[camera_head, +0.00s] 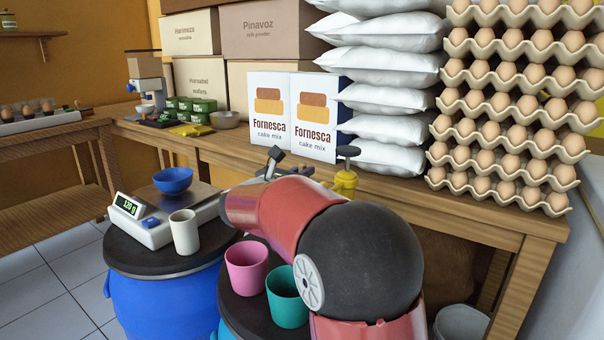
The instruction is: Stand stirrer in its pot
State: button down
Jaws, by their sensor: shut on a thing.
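Three cups that could serve as the pot stand in front: a white one (185,231) on the left drum beside a scale, and a pink one (247,266) and a teal one (287,296) on the right drum. I cannot tell which is the stirrer's pot. The two coloured cups look empty from here. I cannot make out a stirrer. My red arm with its black joint crosses the front centre and bends left, behind the pink cup.
A scale (155,233) reading about 120 g bears a blue bowl (173,181). A yellow item with a dark top (345,181) stands behind my arm. The wooden bench (480,212) carries cake-mix boxes (268,120), white sacks (385,95) and stacked egg trays (500,190).

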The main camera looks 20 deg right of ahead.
jog(key=shift+f, duration=0.1)
jog(key=c, duration=1.5)
grip_release()
jog(key=shift+o, duration=0.2)
jog(key=shift+s+a, duration=0.1)
jog(key=shift+a, duration=0.15)
jog(key=v, duration=1.1)
jog(key=shift+s+a, duration=0.15)
jog(key=shift+s, duration=0.05)
